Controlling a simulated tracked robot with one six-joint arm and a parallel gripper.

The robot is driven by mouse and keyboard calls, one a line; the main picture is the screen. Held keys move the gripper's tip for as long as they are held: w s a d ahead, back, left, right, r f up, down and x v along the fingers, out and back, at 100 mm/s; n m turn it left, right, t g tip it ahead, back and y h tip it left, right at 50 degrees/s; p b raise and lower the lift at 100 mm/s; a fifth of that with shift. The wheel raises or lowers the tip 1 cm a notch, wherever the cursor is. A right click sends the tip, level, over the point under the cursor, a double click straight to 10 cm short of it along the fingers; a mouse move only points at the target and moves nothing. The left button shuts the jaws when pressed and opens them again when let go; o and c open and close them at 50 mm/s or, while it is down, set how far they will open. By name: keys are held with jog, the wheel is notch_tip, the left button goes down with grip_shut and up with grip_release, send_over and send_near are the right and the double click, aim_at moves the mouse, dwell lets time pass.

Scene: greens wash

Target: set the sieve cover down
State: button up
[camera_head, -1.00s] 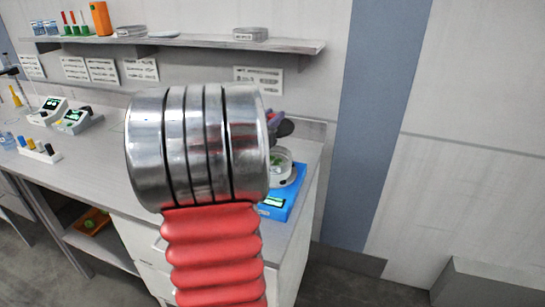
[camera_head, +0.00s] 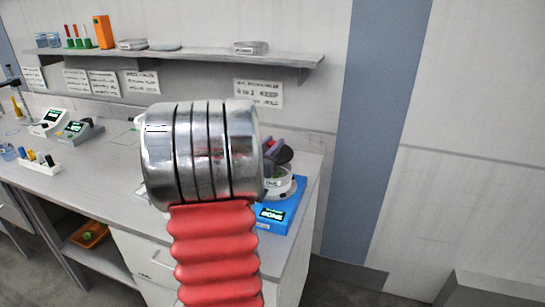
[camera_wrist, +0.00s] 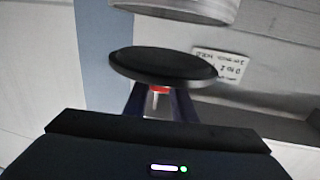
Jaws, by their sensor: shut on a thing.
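The sieve cover is a dark round disc, seen in the wrist view (camera_wrist: 163,65) and in the head view (camera_head: 285,155), where my arm partly hides it. My gripper (camera_wrist: 158,98) is shut on its small red-orange knob. In the head view my gripper (camera_head: 271,147) shows only as bluish-purple fingers beside my wrist. A pale round container (camera_head: 282,188) stands on a blue device (camera_head: 274,221) with a lit display, just below the cover. A pale cylinder (camera_wrist: 190,6), seemingly this container, shows in the wrist view with a gap between it and the cover.
A shelf (camera_head: 215,56) with dishes (camera_head: 251,48) and an orange block (camera_head: 103,32) runs above the bench. The bench top (camera_head: 100,160) has free room left of my arm. The bench ends just right of the blue device.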

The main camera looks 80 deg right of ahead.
jog(key=shift+f, duration=2.25)
jog(key=shift+f, duration=0.15)
jog(key=o, duration=1.1)
jog(key=v, duration=1.3)
jog(key=shift+w+a, duration=0.25)
jog(key=shift+a, duration=0.1)
